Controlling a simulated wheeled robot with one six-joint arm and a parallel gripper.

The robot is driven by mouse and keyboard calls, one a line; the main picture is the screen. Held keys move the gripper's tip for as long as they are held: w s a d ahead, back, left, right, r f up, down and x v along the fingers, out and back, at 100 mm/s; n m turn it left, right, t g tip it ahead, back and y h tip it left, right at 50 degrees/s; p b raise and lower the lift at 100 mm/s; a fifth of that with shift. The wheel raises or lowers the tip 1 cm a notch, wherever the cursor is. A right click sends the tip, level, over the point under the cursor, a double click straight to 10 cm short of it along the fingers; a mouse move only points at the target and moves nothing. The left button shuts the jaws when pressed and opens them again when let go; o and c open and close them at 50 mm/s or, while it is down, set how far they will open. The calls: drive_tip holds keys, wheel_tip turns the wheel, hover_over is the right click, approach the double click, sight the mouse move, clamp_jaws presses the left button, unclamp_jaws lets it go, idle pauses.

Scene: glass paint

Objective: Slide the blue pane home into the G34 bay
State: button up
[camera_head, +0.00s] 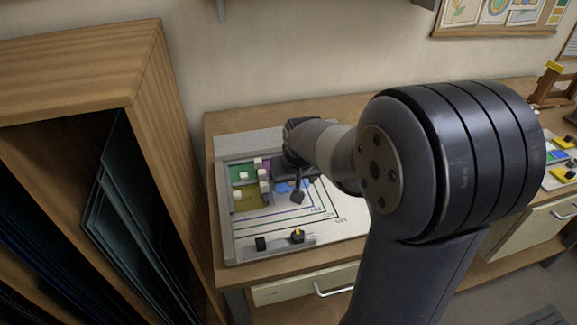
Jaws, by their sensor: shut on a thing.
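Nested drawn outlines with small labels run along the board's right and front; the labels are too small to read surely, so I cannot pick out the G34 bay.
A green pane (238,174), a purple pane (266,171) and an olive pane (243,202) with white knobs lie at the board's left. A grey bar (278,244) with black and yellow knobs lies in front. A wooden rack (150,110) of glass sheets stands left.

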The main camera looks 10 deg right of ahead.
sight(287, 187)
drive_tip(key=shift+s+f+b, duration=0.15)
drive_tip(key=shift+f+b, duration=2.05)
drive_tip(key=shift+f, duration=0.65)
drive_tip(key=shift+f, duration=0.15)
drive_tip(key=shift+w+a, duration=0.45)
drive_tip(key=shift+a, duration=0.05)
idle(0.6)
drive_tip(key=o, duration=0.9)
drive_tip(key=shift+d, duration=0.1)
drive_tip(key=shift+r, duration=0.2)
drive_tip(key=shift+w+a+r+p, duration=0.1)
drive_tip(key=shift+a+r+p, duration=0.05)
drive_tip(key=shift+r+p, duration=0.4)
drive_tip(key=shift+a+r+p, duration=0.15)
drive_tip(key=shift+r+p, duration=0.2)
drive_tip(key=shift+r, duration=0.25)
drive_tip(key=shift+d+r+p, duration=0.2)
drive_tip(key=shift+r+p, duration=1.55)
drive_tip(key=shift+r, duration=0.5)
